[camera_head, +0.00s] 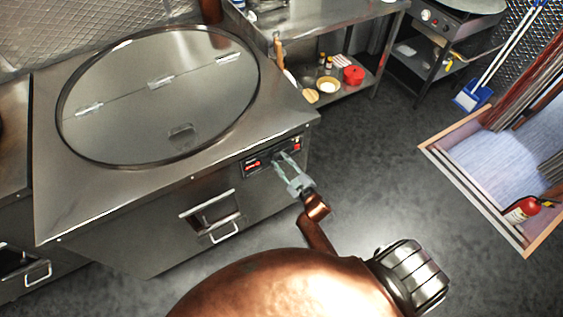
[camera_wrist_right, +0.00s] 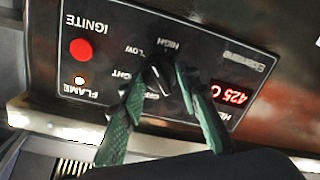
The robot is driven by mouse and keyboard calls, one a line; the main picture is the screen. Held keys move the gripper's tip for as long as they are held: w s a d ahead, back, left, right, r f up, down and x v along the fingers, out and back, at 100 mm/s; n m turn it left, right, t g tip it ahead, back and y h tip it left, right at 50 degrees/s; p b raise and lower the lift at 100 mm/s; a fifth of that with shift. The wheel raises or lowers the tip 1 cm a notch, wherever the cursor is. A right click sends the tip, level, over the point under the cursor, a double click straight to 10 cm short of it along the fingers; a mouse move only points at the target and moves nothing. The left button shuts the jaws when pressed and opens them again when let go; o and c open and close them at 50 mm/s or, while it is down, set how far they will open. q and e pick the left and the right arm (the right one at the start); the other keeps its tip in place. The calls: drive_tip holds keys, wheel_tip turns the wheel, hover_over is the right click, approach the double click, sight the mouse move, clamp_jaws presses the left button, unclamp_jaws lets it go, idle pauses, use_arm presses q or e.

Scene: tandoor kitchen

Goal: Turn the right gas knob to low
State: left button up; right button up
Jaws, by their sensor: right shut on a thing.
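The black control panel (camera_head: 262,160) sits on the front right of the steel tandoor (camera_head: 110,205). It fills much of the right wrist view (camera_wrist_right: 105,25), appearing upside down. The dark gas knob (camera_wrist_right: 157,76) has a pale pointer mark and is surrounded by labels reading HIGH, LOW, LIGHT and OFF. My right gripper (camera_wrist_right: 160,84) is shut on the knob, with one green finger on each side. The exact pointer setting is hard to tell. My right gripper also reaches the panel in the head view (camera_head: 283,160). My left gripper is out of view.
A red IGNITE button (camera_wrist_right: 82,50), a lit FLAME lamp (camera_wrist_right: 79,81) and a red 425 display (camera_wrist_right: 229,96) share the panel. Open grey floor (camera_head: 390,190) lies to the right.

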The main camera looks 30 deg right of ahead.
drive_tip(key=shift+n, duration=1.5)
drive_tip(key=o, duration=1.2)
drive_tip(key=shift+c, duration=0.2)
drive_tip(key=s, duration=1.2)
drive_tip(key=shift+d+r, duration=0.15)
drive_tip(key=shift+r, duration=0.2)
